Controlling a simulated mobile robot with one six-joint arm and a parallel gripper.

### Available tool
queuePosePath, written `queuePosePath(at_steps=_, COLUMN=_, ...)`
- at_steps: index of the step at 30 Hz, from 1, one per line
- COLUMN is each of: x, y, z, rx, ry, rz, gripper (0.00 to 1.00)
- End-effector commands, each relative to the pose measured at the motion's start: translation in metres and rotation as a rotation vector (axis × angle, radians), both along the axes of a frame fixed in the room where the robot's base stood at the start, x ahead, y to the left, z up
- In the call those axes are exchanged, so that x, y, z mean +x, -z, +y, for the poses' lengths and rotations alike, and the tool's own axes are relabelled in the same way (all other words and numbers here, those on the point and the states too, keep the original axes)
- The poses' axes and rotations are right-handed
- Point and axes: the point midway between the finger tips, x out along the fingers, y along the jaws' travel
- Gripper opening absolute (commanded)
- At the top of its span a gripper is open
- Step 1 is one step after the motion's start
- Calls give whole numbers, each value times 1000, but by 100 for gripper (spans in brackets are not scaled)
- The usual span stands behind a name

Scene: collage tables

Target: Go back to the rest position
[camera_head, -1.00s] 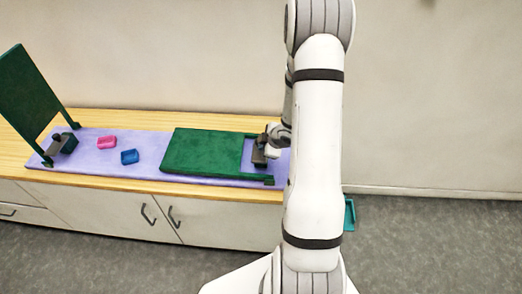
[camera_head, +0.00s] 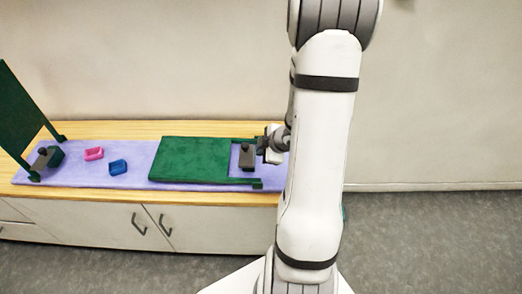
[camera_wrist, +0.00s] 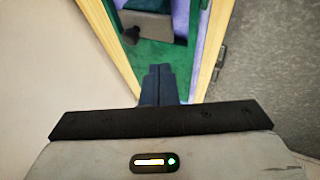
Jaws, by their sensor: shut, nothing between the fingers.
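My gripper (camera_wrist: 160,84) shows in the wrist view with its two dark fingers pressed together and nothing between them. In the head view, my gripper (camera_head: 264,143) is at the right end of the purple mat, close to a dark grey block-shaped part (camera_head: 247,157) in a green frame. From this view I cannot tell whether they touch. My white arm stands in front of the right part of the cabinet and hides what is behind it.
A low wooden-topped cabinet (camera_head: 110,131) bears the purple mat (camera_head: 135,170). A raised green panel (camera_head: 24,112) leans at the left. Grey floor is clear at the right.

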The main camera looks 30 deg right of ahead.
Motion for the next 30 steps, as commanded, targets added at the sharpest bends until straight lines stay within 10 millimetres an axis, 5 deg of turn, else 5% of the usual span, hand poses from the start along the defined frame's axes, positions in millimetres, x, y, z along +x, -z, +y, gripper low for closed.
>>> queuePosePath(at_steps=9, x=1, y=-1, z=0, rx=-4, ry=4, rz=-1, gripper=0)
queuePosePath(at_steps=13, x=7, y=-18, z=-5, rx=-50, ry=71, rz=-2, gripper=0)
queuePosePath(at_steps=18, x=13, y=-73, z=-11, rx=-142, ry=317, rz=-1, gripper=0)
queuePosePath(at_steps=22, x=-3, y=-118, z=-1, rx=-145, ry=542, rz=17, gripper=0)
queuePosePath(at_steps=30, x=-74, y=-183, z=68, rx=55, ry=905, rz=153, gripper=0)
